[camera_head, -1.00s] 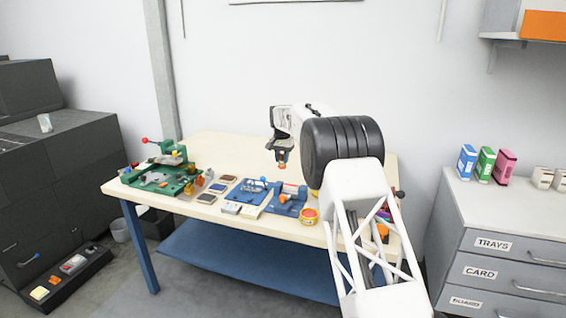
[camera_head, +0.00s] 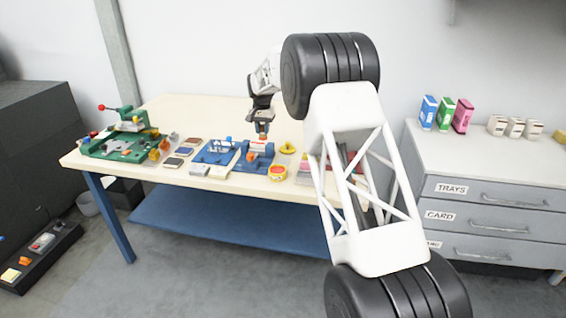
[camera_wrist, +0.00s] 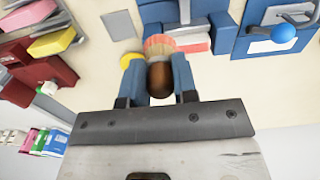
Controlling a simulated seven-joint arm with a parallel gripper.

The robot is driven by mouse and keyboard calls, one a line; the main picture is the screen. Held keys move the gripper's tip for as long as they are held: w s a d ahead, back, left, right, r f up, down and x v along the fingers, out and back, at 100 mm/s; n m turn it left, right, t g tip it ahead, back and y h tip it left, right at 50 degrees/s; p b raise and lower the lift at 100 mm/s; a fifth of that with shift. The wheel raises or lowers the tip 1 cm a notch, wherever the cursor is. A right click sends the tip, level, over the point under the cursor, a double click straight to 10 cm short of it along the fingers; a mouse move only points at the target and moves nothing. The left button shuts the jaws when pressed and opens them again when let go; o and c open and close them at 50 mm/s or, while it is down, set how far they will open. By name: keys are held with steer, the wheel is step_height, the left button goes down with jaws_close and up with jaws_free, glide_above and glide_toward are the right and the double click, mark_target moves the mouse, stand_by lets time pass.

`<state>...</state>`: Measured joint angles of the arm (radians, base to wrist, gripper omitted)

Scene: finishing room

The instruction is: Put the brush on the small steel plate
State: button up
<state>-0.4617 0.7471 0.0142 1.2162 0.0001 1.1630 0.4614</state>
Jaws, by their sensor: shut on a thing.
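In the wrist view, the brush (camera_wrist: 160,76) shows its rounded brown handle end between my blue fingers, with reddish and cream bristles beyond it. My gripper (camera_wrist: 158,84) is shut on the brush. In the head view, my gripper (camera_head: 263,118) is over the back part of the bench, above and just behind the blue vise (camera_head: 256,155); the orange end of the brush shows below the fingers. A small grey plate (camera_wrist: 118,25), seemingly the steel plate, lies flat beside the vise in the wrist view, left of the brush. I cannot make the plate out in the head view.
A yellow piece (camera_head: 287,148) and a round tin (camera_head: 278,173) are right of the vise. A blue fixture (camera_head: 216,151) stands left of it, with a green machine (camera_head: 122,140) farther left. Red trays are at the right. The back of the bench (camera_head: 195,112) is clear.

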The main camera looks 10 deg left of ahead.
steer(key=s+d+f, duration=0.2)
steer(key=s+d, duration=0.4)
steer(key=d, duration=0.1)
steer(key=s+d+f, duration=0.3)
steer(key=s+d, duration=0.4)
steer(key=shift+f, duration=0.35)
glide_above(283, 162)
steer(key=shift+w+f, duration=0.25)
steer(key=shift+f, duration=0.5)
stand_by(0.4)
steer(key=shift+f, duration=1.8)
steer(key=o, duration=0.5)
steer(key=shift+f, duration=0.1)
steer(key=shift+c, duration=0.2)
steer(key=o, duration=0.5)
steer(key=shift+c, duration=0.2)
